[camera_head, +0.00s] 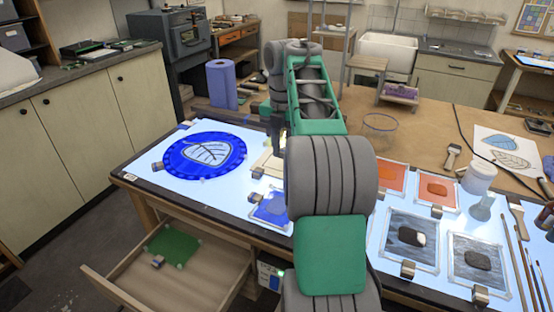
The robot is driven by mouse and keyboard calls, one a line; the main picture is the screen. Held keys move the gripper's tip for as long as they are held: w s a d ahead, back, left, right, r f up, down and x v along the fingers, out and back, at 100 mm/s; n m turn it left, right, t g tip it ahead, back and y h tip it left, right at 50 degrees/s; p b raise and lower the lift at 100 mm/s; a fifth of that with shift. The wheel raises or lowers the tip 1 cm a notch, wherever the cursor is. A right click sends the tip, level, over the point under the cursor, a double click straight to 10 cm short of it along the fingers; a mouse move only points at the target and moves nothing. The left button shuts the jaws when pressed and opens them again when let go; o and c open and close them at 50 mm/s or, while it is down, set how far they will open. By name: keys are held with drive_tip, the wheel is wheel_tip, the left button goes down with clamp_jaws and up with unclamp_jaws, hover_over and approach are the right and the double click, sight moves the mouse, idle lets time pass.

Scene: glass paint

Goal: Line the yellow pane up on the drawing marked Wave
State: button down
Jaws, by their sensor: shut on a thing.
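My gripper (278,142) points down over the light table, left of my arm's green link, and its fingertips are small and partly hidden. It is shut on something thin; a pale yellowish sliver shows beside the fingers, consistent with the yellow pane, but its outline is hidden. A cream sheet (266,165) lies below it, mostly covered by my arm. I cannot read any Wave label, and my arm hides the middle of the table.
A blue round pane with a leaf drawing (208,152) lies left on the lit table. A blue square pane (270,208) is near the front edge. Orange panes (437,188) and grey panes (410,238) lie right. An open drawer (205,277) sticks out below. A blue roll (221,84) stands behind.

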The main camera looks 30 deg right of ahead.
sight(281, 177)
drive_tip(key=shift+w+a+f+b, duration=0.1)
drive_tip(key=shift+w+f+b, duration=0.15)
drive_tip(key=shift+f+b, duration=0.35)
wheel_tip(281, 177, down, 5)
drive_tip(key=b, duration=0.4)
drive_tip(key=shift+r, duration=0.2)
drive_tip(key=shift+f, duration=0.1)
drive_tip(key=shift+f+b, duration=0.2)
drive_tip(key=shift+b, duration=0.1)
drive_tip(key=shift+f, duration=0.3)
idle(0.9)
drive_tip(key=c, duration=1.1)
unclamp_jaws()
